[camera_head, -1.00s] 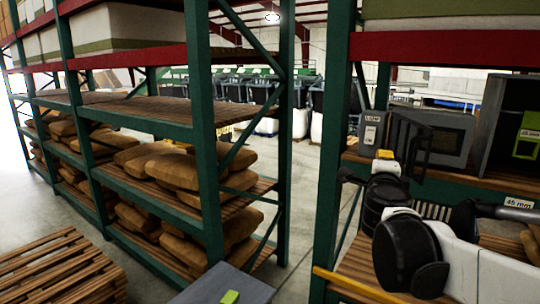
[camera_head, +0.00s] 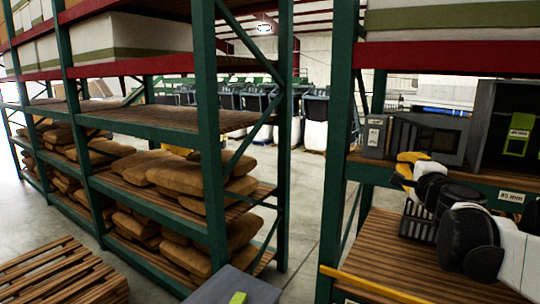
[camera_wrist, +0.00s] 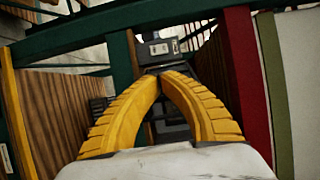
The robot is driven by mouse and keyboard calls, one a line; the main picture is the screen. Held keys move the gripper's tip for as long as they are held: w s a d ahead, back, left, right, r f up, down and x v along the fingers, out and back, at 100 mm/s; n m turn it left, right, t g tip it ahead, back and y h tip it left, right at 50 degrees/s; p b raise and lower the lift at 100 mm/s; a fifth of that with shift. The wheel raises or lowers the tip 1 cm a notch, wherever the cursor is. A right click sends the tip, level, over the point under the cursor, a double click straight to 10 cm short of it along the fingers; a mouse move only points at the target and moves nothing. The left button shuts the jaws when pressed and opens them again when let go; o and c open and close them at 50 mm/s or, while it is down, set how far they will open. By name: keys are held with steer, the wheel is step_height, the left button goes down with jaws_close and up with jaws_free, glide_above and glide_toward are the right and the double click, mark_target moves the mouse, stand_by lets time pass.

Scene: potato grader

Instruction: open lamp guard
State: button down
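A low grey housing (camera_head: 447,138) with a dark front stands on the right rack's middle shelf. A small grey box (camera_head: 374,136) with a pale label is at its left. I cannot tell for certain which part is the lamp guard. My gripper (camera_head: 402,170) has yellow fingers and is in front of and below the housing, at the shelf edge. In the wrist view, the fingertips of my gripper (camera_wrist: 165,73) are together with nothing clearly between them. A grey labelled box (camera_wrist: 160,48) and dark parts lie beyond them. Contact cannot be made out.
A dark open cabinet (camera_head: 492,130) holding a green item (camera_head: 519,135) stands right of the housing. A green rack post (camera_head: 337,150) is left of my arm. A dark slotted crate (camera_head: 418,222) sits below my arm. A yellow bar (camera_head: 372,286) crosses the lower front.

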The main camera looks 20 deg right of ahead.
steer(key=s+d+n+t+y+b, duration=0.1)
steer(key=s+d+n+y, duration=0.35)
steer(key=s+d, duration=0.7)
steer(key=w+a+p, duration=0.3)
steer(key=w+a, duration=0.1)
steer(key=w, duration=0.7)
steer(key=shift+m+y, duration=0.35)
steer(key=shift+m, duration=0.1)
steer(key=shift+s+a, duration=0.1)
steer(key=shift+a, duration=0.05)
